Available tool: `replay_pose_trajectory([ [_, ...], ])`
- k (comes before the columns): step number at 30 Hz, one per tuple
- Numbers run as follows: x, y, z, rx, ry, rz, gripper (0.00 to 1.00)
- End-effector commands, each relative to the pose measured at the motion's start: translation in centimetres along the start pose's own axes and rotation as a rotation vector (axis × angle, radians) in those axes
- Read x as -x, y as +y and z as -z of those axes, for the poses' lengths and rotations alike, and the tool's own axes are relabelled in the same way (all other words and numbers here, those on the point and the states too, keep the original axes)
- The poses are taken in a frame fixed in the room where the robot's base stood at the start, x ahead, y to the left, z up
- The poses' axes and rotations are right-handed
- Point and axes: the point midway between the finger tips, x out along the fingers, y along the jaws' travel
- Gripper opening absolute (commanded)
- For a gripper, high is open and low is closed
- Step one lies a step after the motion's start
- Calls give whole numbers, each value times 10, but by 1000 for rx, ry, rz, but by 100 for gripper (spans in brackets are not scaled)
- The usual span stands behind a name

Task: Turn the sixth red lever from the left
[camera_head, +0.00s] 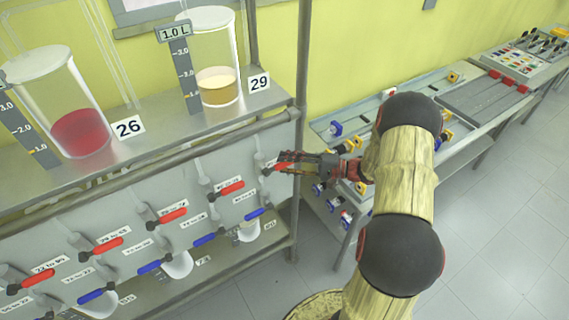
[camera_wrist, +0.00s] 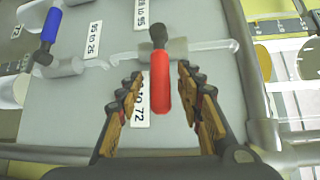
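A row of red levers runs along the grey panel in the head view, including one at the lower left (camera_head: 32,280), one in the middle (camera_head: 168,216) and one further right (camera_head: 231,188). My gripper (camera_head: 292,162) is at the right end of this row, over the rightmost red lever (camera_head: 280,166), which it partly hides. In the wrist view, the red lever (camera_wrist: 160,86) with its dark pivot lies between the fingers of my gripper (camera_wrist: 159,78). The fingers are open, one on each side, with a gap to the handle. The lever points toward the palm.
Blue levers (camera_head: 204,240) sit below the red row; one shows in the wrist view (camera_wrist: 51,25). A shelf (camera_head: 150,120) above holds glass reactors with red (camera_head: 80,132) and yellow liquid (camera_head: 217,86). A metal post (camera_head: 300,110) stands close to my gripper.

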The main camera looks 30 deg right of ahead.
Motion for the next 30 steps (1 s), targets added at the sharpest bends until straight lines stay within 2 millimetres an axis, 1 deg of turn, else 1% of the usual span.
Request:
replay_pose_trajectory([
  [1,-5,0,0,0,-1,0,37],
  [4,-10,0,0,-1,0,0,37],
  [13,-12,0,0,-1,1,-1,36],
  [30,-12,0,0,-1,1,-1,4],
])
